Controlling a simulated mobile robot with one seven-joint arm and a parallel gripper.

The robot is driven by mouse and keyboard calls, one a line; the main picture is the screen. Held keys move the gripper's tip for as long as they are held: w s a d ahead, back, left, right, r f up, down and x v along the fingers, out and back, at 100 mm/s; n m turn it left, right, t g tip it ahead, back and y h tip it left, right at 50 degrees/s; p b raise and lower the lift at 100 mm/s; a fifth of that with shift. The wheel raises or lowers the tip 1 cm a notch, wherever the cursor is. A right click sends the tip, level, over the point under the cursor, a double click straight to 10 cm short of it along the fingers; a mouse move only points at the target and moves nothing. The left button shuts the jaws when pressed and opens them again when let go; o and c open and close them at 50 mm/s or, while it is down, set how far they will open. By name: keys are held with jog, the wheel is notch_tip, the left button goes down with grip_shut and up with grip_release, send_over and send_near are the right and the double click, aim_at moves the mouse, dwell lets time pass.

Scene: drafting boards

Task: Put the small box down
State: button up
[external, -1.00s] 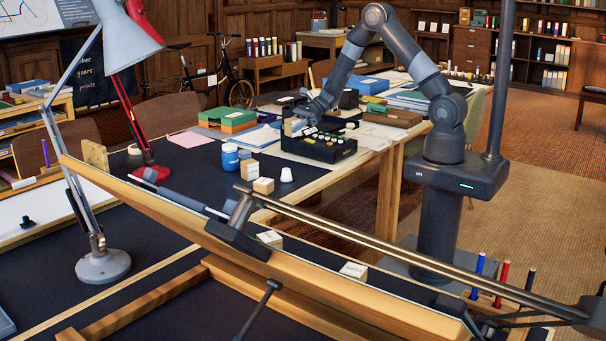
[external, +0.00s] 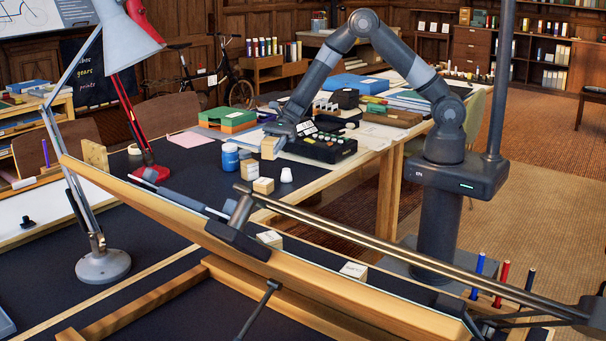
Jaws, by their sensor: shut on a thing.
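My gripper (external: 277,138) is shut on a small tan box (external: 269,148) in the external view. The box is near the left edge of a black case with several round coloured items (external: 322,146), at the front part of the table. I cannot tell whether the box touches the table or hangs just above it. The gripper's fingers are small here and partly merge with the box.
Two blue jars (external: 230,158), two pale boxes, one lower (external: 263,186) and one behind it (external: 249,169), and a white cup (external: 286,175) stand just in front. A green and orange stack (external: 226,120) is behind to the left. Dark tabletop (external: 195,165) lies clear left of the jars.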

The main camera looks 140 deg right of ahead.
jog(key=w+a+n+g+y, duration=0.1)
jog(key=w+a+n+y, duration=0.2)
jog(key=w+a, duration=0.95)
jog(key=n+g+y, duration=0.2)
jog(key=n+y, duration=0.1)
jog(key=y, duration=0.1)
send_over(311, 248)
jog(key=w+a, duration=0.3)
jog(key=w, duration=0.2)
jog(key=f, duration=0.6)
jog(key=shift+a+f, duration=0.15)
jog(key=shift+a, duration=0.05)
jog(key=shift+w+a+f, duration=0.15)
jog(key=shift+a+f, duration=0.05)
jog(key=shift+f, duration=2)
jog(key=o, duration=1)
jog(key=shift+f, duration=0.1)
